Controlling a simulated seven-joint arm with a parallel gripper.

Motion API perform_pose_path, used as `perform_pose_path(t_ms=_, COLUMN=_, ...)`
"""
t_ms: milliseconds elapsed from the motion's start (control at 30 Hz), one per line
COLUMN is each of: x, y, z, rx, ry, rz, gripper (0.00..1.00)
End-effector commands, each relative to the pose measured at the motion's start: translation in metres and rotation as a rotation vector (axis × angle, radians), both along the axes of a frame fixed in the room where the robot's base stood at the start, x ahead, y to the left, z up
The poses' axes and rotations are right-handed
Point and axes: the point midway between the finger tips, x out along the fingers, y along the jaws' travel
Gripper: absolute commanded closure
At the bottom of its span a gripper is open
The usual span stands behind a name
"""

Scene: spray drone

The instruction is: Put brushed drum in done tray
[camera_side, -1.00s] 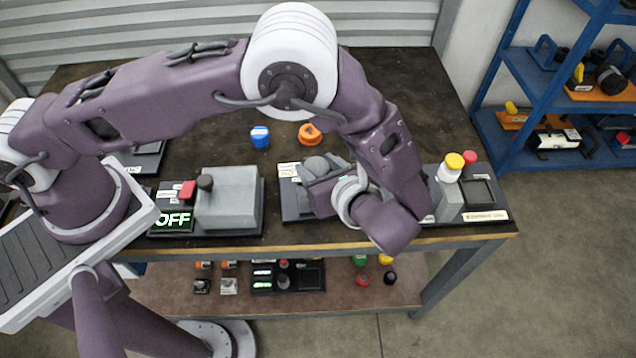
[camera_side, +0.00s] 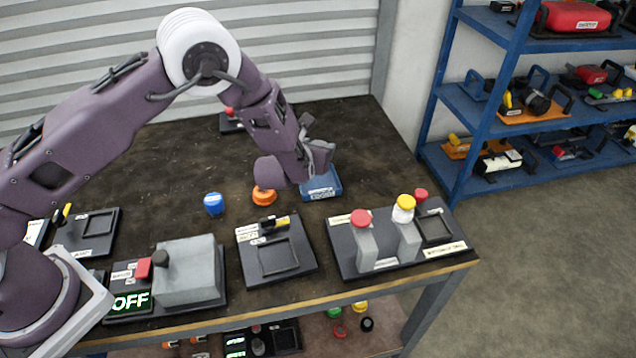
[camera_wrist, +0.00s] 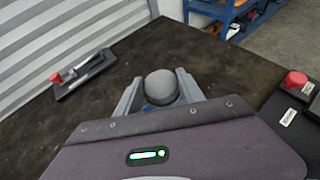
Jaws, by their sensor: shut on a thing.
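The brushed drum shows in the wrist view as a dark grey rounded top (camera_wrist: 160,86). It sits between the two fingers of my gripper (camera_wrist: 157,92), which is shut on it. In the side view my gripper (camera_side: 318,150) is over the back right part of the bench, at a small blue tray (camera_side: 322,188) with a label on its front. The drum is hard to make out there. I cannot tell whether the drum touches the tray floor. The tray's label is too small to read.
A black station (camera_side: 276,248) with an empty square recess stands at the front middle. A station with red- and yellow-capped posts (camera_side: 392,240) is at front right. An orange cap (camera_side: 264,195) and a blue cap (camera_side: 214,204) lie nearby. A grey block station (camera_side: 190,270) shows OFF.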

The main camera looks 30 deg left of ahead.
Motion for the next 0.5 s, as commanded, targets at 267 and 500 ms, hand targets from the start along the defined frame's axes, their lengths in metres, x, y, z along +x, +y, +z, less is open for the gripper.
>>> perform_pose_path(t_ms=267, x=0.0, y=0.0, z=-0.057, rx=0.001, ry=0.001, rz=-0.008, gripper=1.0)
perform_pose_path(t_ms=500, x=0.0, y=0.0, z=-0.096, rx=0.0, ry=0.0, rz=-0.007, gripper=1.0)
